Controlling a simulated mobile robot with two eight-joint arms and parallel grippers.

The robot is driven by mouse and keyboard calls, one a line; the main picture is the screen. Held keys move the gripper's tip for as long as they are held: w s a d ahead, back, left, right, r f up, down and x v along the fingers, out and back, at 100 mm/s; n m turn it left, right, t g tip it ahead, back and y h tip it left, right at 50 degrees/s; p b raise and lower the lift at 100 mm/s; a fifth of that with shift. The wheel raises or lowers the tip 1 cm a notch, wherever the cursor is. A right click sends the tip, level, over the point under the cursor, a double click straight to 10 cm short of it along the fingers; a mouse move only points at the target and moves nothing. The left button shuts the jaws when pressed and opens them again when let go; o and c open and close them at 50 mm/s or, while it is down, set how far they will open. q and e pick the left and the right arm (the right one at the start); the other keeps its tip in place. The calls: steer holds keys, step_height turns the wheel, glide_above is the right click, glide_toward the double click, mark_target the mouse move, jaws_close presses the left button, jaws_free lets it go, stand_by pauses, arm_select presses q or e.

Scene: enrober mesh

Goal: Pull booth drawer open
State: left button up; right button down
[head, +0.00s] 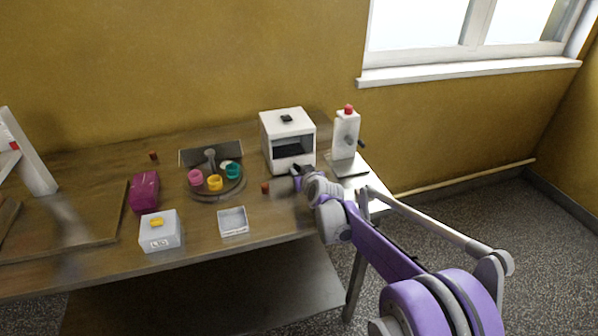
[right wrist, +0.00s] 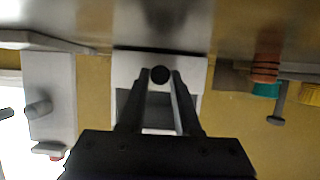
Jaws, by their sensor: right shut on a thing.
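The booth is a white box (head: 271,137) at the back right of the table, with a dark open window in its front and a black piece on its top. Its drawer front is the white strip below the window, and it also shows in the right wrist view (right wrist: 128,66). My right gripper (head: 296,174) is at the drawer front. In the right wrist view its fingers (right wrist: 160,78) are shut on the dark round drawer knob (right wrist: 160,73). The arm partly hides the drawer in the head view, and I cannot tell any gap around it. My left gripper is not in view.
A white dispenser with a red top (head: 345,135) stands close right of the booth. A round tray with coloured cups (head: 212,192) is to the left. A small brown-orange piece (head: 265,187), an open clear box (head: 233,222) and a lidded box (head: 160,235) are nearer the front.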

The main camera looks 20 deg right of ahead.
stand_by(0.5)
steer(key=s, duration=0.4)
steer(key=s+p, duration=0.1)
steer(key=s, duration=0.4)
steer(key=s+p, duration=0.1)
steer(key=s, duration=0.3)
steer(key=shift+s+d, duration=0.25)
steer(key=shift+s, duration=0.05)
steer(key=c, duration=0.6)
jaws_free()
steer(key=shift+s, duration=0.1)
steer(key=p+v, duration=0.1)
steer(key=v, duration=0.9)
steer(key=shift+s+r, duration=0.2)
steer(key=shift+s, duration=0.05)
